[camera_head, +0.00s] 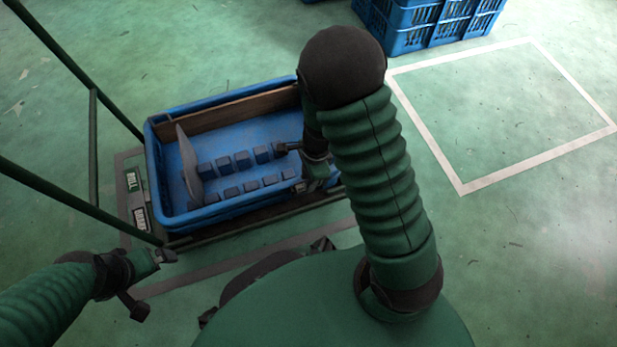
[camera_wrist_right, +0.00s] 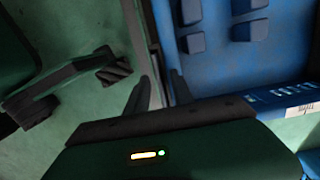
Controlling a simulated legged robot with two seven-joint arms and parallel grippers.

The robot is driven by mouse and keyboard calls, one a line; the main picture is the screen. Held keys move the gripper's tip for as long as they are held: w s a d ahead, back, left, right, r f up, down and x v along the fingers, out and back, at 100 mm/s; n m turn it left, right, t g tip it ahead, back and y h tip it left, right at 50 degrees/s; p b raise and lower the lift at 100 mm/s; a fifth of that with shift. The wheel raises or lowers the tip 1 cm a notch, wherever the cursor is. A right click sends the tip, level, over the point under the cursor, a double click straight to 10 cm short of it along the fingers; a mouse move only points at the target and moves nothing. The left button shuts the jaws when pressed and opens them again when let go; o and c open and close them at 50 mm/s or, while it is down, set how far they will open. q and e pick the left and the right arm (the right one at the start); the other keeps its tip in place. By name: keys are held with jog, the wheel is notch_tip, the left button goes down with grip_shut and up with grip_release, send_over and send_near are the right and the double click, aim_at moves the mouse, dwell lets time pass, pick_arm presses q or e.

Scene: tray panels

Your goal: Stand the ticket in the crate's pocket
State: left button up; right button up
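The blue crate (camera_head: 158,190) sits on a low cart, with a grey panel (camera_head: 188,165) standing tilted inside at its left end. My left gripper (camera_head: 163,257) is near the cart's front left corner.
Several blue blocks (camera_head: 223,165) stand in rows inside the crate. Two printed labels (camera_head: 140,218) lie left of it. Dark green cart rails (camera_head: 75,205) rise at the left. More blue crates (camera_head: 430,25) stand at the back; a white-outlined floor square (camera_head: 540,157) is empty.

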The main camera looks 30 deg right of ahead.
notch_tip(320, 180, up, 17)
jog(key=d+p, duration=0.2)
jog(key=p, duration=1)
jog(key=shift+s+f, duration=0.2)
jog(key=shift+s, duration=0.05)
jog(key=s+a+r+n+t+h, duration=0.1)
jog(key=s+a+r+n, duration=0.2)
jog(key=n, duration=0.8)
jog(key=s+a+r+n+t, duration=0.1)
jog(key=a+r+n, duration=0.35)
jog(key=n, duration=0.55)
jog(key=w+p+v, duration=0.2)
jog(key=p+v, duration=1)
jog(key=w+r+p+v, duration=0.1)
jog(key=w+p+v, duration=0.2)
jog(key=p+v, duration=1)
jog(key=w+p+v, duration=0.2)
jog(key=p+v, duration=1)
jog(key=p, duration=0.1)
jog(key=shift+w+r, duration=0.45)
jog(key=shift+r, duration=0.05)
